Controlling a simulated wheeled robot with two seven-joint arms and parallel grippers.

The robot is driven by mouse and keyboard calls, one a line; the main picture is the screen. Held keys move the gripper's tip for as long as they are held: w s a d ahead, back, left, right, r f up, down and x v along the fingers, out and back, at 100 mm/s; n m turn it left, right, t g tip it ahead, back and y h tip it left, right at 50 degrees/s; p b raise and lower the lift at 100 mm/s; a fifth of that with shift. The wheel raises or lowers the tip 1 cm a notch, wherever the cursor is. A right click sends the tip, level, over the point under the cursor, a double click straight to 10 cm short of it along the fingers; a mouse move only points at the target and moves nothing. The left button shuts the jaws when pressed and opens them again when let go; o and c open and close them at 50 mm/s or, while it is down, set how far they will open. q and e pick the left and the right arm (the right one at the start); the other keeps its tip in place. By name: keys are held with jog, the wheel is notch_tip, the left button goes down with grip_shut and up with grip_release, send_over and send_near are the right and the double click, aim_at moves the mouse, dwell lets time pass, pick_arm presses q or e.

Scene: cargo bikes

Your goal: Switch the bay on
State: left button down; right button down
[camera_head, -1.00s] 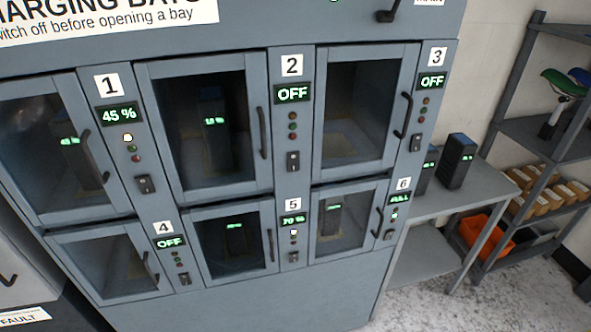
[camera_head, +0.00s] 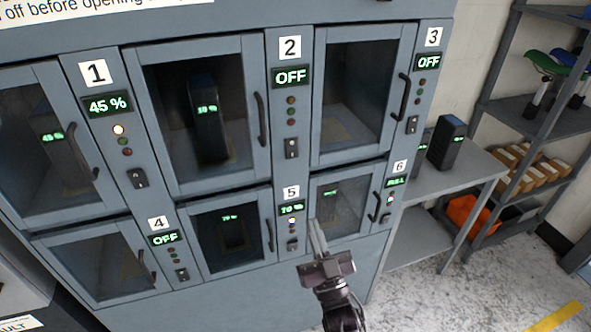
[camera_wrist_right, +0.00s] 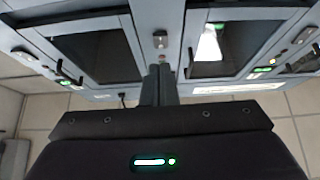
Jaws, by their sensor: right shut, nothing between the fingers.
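The grey charging cabinet (camera_head: 330,262) has numbered bays with glass doors, each with a display, lamps and a small switch. Bay 2's display (camera_head: 291,77) reads OFF, and its switch (camera_head: 291,148) sits below dark lamps. A battery (camera_head: 208,118) showing 10 % stands behind the closed door left of that panel. Bays 3 (camera_head: 428,62) and 4 (camera_head: 165,238) also read OFF; their compartments look empty. My right gripper (camera_head: 316,224) is shut and empty, in front of the lower row, right of panel 5. In the right wrist view its fingers (camera_wrist_right: 158,84) point towards a switch (camera_wrist_right: 160,40). My left gripper is not in view.
Bay 1 (camera_head: 107,104) reads 45 %, bay 5 (camera_head: 291,208) 70 %, bay 6 (camera_head: 395,183) FULL. Black door handles (camera_head: 261,120) stick out beside the panels. A table (camera_head: 450,178) with batteries and a shelf (camera_head: 530,125) stand right. The floor in front is clear.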

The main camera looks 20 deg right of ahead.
jog(key=r, duration=0.1)
jog(key=s+r+t, duration=0.1)
jog(key=r, duration=0.1)
jog(key=shift+w+a+r, duration=0.1)
jog(key=p, duration=0.5)
send_near(292, 152)
notch_tip(292, 152, up, 5)
jog(key=shift+w+f+p, duration=0.15)
jog(key=shift+w+f, duration=0.1)
jog(key=shift+w, duration=0.55)
jog(key=shift+w+f+p, duration=0.15)
jog(key=shift+w+f, duration=0.1)
jog(key=shift+w, duration=0.5)
jog(key=shift+w+f+p, duration=0.15)
jog(key=shift+w+f, duration=0.05)
jog(key=shift+w, duration=0.6)
